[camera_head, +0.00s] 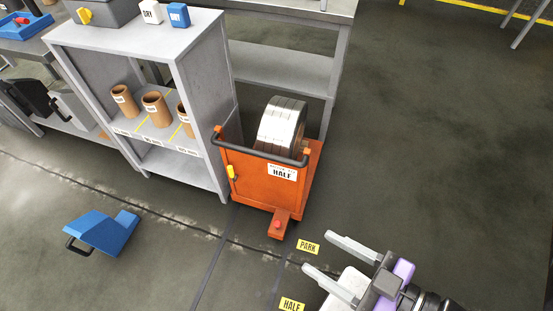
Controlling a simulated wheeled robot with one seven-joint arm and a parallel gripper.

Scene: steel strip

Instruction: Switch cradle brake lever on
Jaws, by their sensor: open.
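The orange cradle cart (262,184) stands beside the grey shelf, with a silver steel coil (283,124) on it and a dark handle bar along its top edge. A small yellow lever (231,172) is on the left of its front face. A red knob (277,225) sits on an orange foot that juts out at the floor. I cannot tell for sure which of these is the brake lever. My gripper (318,252) is at the lower right, open and empty, its fingers pointing left. It is apart from the cart, to the right of and below the red knob.
Floor labels read PARK (308,247) and HALF (292,304). A grey shelf (198,168) with brown tubes stands left of the cart, a grey bench (282,68) behind it. A blue wedge (103,231) with a black handle lies on the floor at left. The right floor is clear.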

